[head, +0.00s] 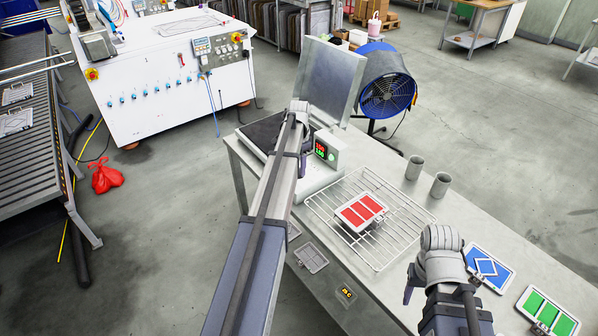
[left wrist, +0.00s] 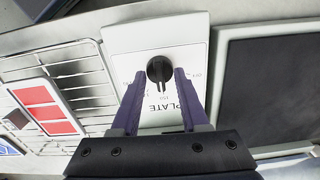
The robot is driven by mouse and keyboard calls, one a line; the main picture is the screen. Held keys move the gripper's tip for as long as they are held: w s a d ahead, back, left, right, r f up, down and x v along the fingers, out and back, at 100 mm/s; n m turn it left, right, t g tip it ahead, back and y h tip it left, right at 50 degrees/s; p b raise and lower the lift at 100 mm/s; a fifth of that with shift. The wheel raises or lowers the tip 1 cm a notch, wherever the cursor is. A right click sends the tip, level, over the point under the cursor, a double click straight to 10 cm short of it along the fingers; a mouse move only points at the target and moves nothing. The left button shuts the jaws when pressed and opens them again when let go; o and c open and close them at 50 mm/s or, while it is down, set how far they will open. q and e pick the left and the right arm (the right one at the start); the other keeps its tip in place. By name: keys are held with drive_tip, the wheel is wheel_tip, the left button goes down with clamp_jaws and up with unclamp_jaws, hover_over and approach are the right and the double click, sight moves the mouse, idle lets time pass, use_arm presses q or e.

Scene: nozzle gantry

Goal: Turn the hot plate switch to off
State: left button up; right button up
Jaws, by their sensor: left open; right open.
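The hot plate (head: 262,133) stands at the far left end of the table, with a dark top and a lit display (head: 325,152) on its pale front panel. Its black round switch (left wrist: 159,69) shows in the left wrist view on the white panel, with its pointer mark toward the picture's bottom. The small labels around it are hard to read. My left gripper (left wrist: 160,76) is open, its two fingertips on either side of the switch; contact cannot be told. In the head view my left arm hides the switch. My right gripper (head: 441,283) is open and empty over the table's front part.
A wire rack (head: 393,245) holds a frame with red panels (head: 361,211). Two grey cups (head: 414,167) stand behind it. Blue (head: 490,268) and green (head: 546,311) panel frames lie at the right. A raised metal lid (head: 330,78) stands behind the hot plate, beside a blue fan (head: 387,93).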

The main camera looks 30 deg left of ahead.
use_arm(q)
clamp_jaws()
idle(0.4)
